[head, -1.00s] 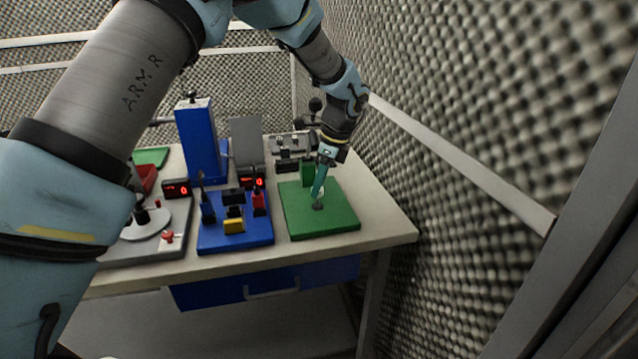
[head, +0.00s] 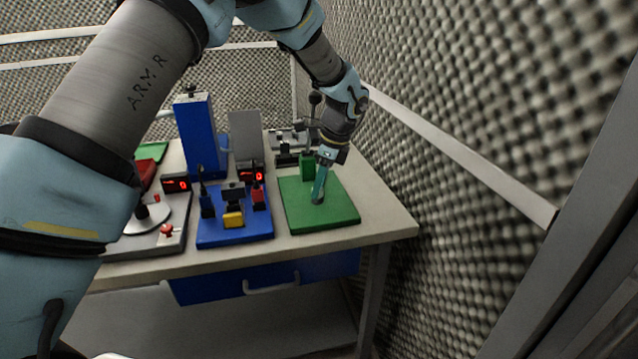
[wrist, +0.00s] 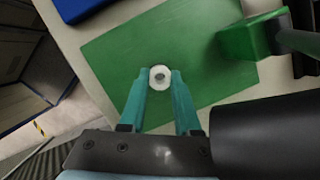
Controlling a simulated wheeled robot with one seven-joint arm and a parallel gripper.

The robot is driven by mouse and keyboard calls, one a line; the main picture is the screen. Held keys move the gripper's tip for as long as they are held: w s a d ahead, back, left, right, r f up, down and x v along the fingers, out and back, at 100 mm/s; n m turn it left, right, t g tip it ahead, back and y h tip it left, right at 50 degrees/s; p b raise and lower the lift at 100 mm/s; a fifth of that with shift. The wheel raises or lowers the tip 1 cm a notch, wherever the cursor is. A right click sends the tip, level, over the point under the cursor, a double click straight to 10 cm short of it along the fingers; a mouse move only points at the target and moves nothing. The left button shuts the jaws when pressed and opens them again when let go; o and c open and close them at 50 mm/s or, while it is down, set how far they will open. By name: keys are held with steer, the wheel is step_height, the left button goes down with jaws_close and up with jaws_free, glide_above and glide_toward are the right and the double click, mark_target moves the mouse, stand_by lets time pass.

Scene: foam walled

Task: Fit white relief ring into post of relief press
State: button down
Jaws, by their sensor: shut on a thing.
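The white relief ring (wrist: 160,77) is between the fingertips of my gripper (wrist: 160,82) in the wrist view, and the jaws are shut on it. A dark round centre shows inside the ring. It lies over the green base plate (head: 338,214) of the relief press. In the head view my gripper (head: 318,199) points down at the middle of that plate, and its teal fingers hide most of the ring. The press's green upright block (head: 308,166) stands at the back of the plate. I cannot tell whether the ring is around the post or just above it.
A blue fixture base (head: 235,232) with a yellow block (head: 233,220) stands left of the green plate. A tall blue column (head: 200,135) and red displays stand behind it. A foam wall (head: 480,120) is close on the right. The table's front right corner is clear.

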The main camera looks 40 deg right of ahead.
steer(key=shift+f+b, duration=0.35)
steer(key=shift+f, duration=0.5)
steer(key=c, duration=0.5)
jaws_free()
steer(key=shift+c, duration=0.2)
steer(key=shift+r, duration=0.1)
steer(key=shift+d+r, duration=0.1)
steer(key=shift+r, duration=0.3)
steer(key=shift+s+d+r+b, duration=0.45)
steer(key=shift+s+r+b, duration=0.2)
steer(key=shift+r, duration=0.2)
steer(key=s+d+b, duration=0.1)
steer(key=s+d, duration=0.1)
steer(key=s, duration=0.1)
steer(key=s+d+b, duration=0.1)
steer(key=s+d, duration=0.1)
steer(key=s+d+b, duration=0.1)
steer(key=s+d, duration=0.2)
steer(key=shift+s+r, duration=0.1)
steer(key=shift+s, duration=0.25)
